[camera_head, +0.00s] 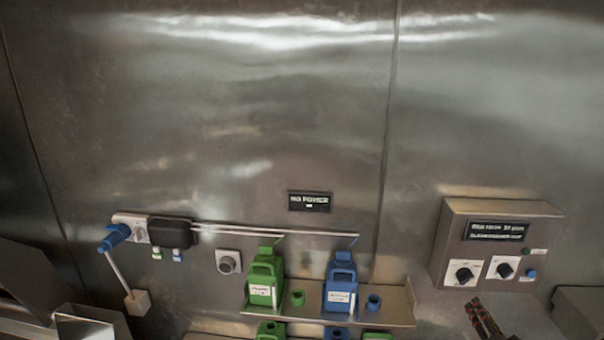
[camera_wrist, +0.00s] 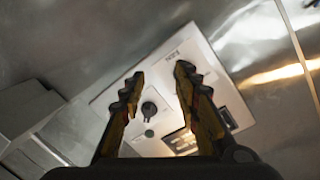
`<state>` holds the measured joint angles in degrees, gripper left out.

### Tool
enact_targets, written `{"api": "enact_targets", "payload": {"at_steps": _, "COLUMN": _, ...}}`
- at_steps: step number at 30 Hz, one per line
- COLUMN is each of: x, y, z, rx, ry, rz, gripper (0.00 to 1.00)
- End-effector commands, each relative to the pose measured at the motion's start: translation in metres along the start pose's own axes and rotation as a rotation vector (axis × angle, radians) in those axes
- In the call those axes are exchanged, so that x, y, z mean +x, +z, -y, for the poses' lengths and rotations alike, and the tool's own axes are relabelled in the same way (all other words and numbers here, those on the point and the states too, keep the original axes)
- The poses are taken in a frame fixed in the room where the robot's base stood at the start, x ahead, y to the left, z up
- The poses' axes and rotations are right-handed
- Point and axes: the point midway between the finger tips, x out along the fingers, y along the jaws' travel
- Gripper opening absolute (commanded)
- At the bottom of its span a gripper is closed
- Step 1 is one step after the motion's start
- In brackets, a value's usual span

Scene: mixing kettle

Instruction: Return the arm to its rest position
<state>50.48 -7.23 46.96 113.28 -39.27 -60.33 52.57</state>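My gripper (camera_head: 484,318) shows at the lower right of the head view, just below the control box (camera_head: 449,240), with a visible gap to the box. In the wrist view my gripper (camera_wrist: 158,78) has its two yellow and black fingers spread apart, with nothing between them. The control box (camera_wrist: 112,98) lies beyond the fingers there. One dark knob (camera_wrist: 149,109) shows in the gap, and the right finger partly covers the box face. Most of my arm is out of view.
A shelf (camera_head: 395,317) holds a green jug (camera_head: 265,281) and a blue jug (camera_head: 341,288) left of my gripper. A wall knob (camera_head: 228,262) and a blue-handled lever (camera_head: 114,238) are further left. A grey box (camera_head: 585,312) stands at the right edge. The upper wall is bare.

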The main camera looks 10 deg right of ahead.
Motion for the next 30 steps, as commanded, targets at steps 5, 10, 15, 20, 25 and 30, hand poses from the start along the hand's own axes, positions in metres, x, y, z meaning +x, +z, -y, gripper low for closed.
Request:
{"api": "enact_targets", "payload": {"at_steps": 5, "x": -0.026, "y": 0.046, "z": -0.077, "rx": -0.137, "ry": 0.304, "rz": 0.193, "gripper": 0.32}}
{"api": "enact_targets", "payload": {"at_steps": 10, "x": -0.072, "y": 0.067, "z": -0.108, "rx": -0.254, "ry": 0.526, "rz": 0.4, "gripper": 0.32}}
{"api": "enact_targets", "payload": {"at_steps": 15, "x": -0.12, "y": 0.092, "z": -0.091, "rx": -0.35, "ry": 0.638, "rz": 0.627, "gripper": 0.32}}
{"api": "enact_targets", "payload": {"at_steps": 20, "x": -0.172, "y": 0.122, "z": -0.041, "rx": -0.426, "ry": 0.646, "rz": 0.844, "gripper": 0.32}}
{"api": "enact_targets", "payload": {"at_steps": 25, "x": -0.235, "y": 0.163, "z": 0.039, "rx": -0.512, "ry": 0.534, "rz": 1.047, "gripper": 0.32}}
{"api": "enact_targets", "payload": {"at_steps": 30, "x": -0.287, "y": 0.197, "z": 0.109, "rx": -0.59, "ry": 0.356, "rz": 1.114, "gripper": 0.32}}
